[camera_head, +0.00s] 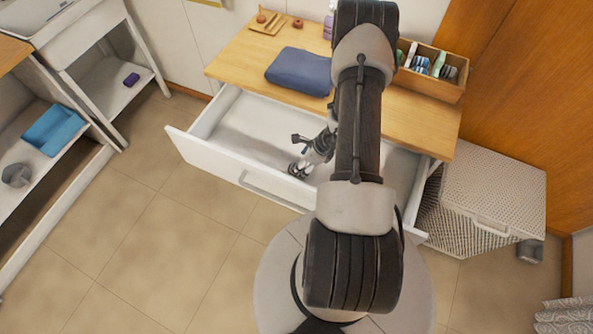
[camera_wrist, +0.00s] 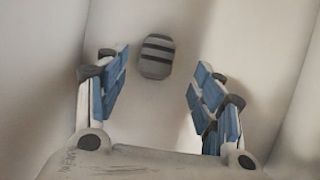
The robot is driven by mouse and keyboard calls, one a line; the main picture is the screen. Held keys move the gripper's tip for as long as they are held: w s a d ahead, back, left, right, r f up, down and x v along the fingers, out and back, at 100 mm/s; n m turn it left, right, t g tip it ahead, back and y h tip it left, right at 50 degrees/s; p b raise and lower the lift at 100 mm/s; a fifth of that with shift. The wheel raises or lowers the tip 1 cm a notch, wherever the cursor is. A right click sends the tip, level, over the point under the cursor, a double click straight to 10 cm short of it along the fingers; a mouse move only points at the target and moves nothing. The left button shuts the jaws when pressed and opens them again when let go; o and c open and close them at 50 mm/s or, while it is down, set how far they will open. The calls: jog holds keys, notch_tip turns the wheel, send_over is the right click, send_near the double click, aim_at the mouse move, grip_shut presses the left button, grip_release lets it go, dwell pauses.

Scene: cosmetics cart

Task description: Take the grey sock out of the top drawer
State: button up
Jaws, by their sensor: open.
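The top drawer (camera_head: 235,163) is pulled open below the wooden top. In the wrist view, a small grey sock (camera_wrist: 157,56) with dark stripes lies on the drawer's white floor. It is ahead of my gripper (camera_wrist: 161,68), between the lines of the two blue-padded fingers, with clear gaps on both sides. My gripper is open and empty. In the head view my gripper (camera_head: 299,153) is inside the drawer space, reaching down. There I cannot separate the sock from the fingers, and my arm covers the drawer's right part.
A folded blue cloth (camera_head: 298,71) and a wooden box of bottles (camera_head: 432,72) stand on the wooden top (camera_head: 240,55). A woven hamper (camera_head: 492,195) is at the right. Drawer walls rise on both sides of my gripper. The floor at left is clear.

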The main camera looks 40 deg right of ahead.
jog(key=b+x, duration=0.1)
jog(key=x, duration=0.4)
jog(key=shift+a+f+b, duration=0.15)
jog(key=shift+b, duration=0.25)
jog(key=c, duration=1)
